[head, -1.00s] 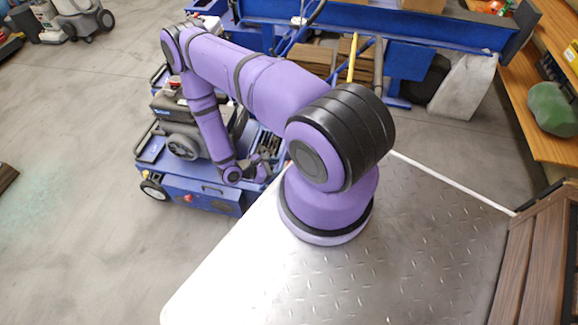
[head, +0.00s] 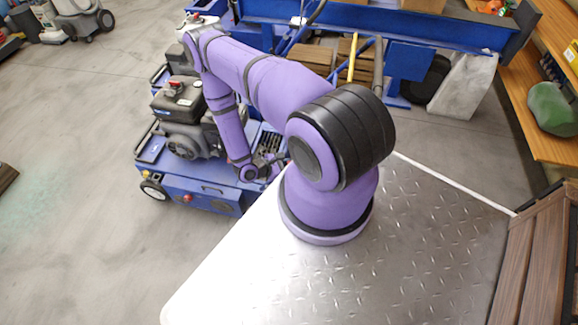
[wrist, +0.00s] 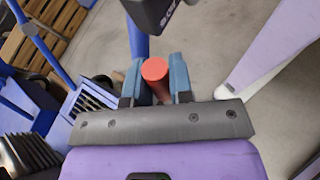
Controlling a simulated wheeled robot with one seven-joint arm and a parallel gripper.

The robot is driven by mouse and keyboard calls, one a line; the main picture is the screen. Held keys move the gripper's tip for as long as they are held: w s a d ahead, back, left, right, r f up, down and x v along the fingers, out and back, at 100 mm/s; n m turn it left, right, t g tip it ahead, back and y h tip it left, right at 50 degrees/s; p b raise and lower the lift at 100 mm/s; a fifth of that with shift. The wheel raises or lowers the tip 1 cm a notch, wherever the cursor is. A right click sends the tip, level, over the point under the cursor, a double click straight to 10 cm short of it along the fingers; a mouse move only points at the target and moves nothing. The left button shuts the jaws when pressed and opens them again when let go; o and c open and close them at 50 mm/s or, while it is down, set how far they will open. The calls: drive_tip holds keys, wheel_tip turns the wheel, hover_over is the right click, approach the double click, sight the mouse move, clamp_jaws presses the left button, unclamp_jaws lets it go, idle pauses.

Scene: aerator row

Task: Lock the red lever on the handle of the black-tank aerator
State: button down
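The black-tank aerator stands left of centre in the head view, with a blue deck, a black engine and a black tank (head: 180,100) with a red cap. My gripper (head: 272,165) is low at its right side, small and partly hidden by my arm. In the wrist view the red lever (wrist: 155,72) shows as a short red cylinder between the two blue-grey fingers of my gripper (wrist: 156,82). The fingers lie close along both sides of it and appear shut on it. The lever's mount is hidden.
A dark block with white lettering (wrist: 152,12) hangs just beyond the fingers. A blue frame (head: 400,40) stands behind with wooden boards. Open floor (head: 80,230) lies at left.

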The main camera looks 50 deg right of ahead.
drive_tip(key=shift+s+d+f+m+t+y, duration=0.1)
drive_tip(key=shift+s+d+m+t+y, duration=0.15)
drive_tip(key=shift+s+t+y, duration=0.2)
drive_tip(key=shift+w, duration=0.1)
drive_tip(key=c, duration=1)
unclamp_jaws()
drive_tip(key=shift+a, duration=0.1)
drive_tip(key=v, duration=1)
drive_tip(key=shift+w+a+r, duration=0.1)
drive_tip(key=shift+a+r, duration=0.15)
drive_tip(key=shift+a, duration=0.05)
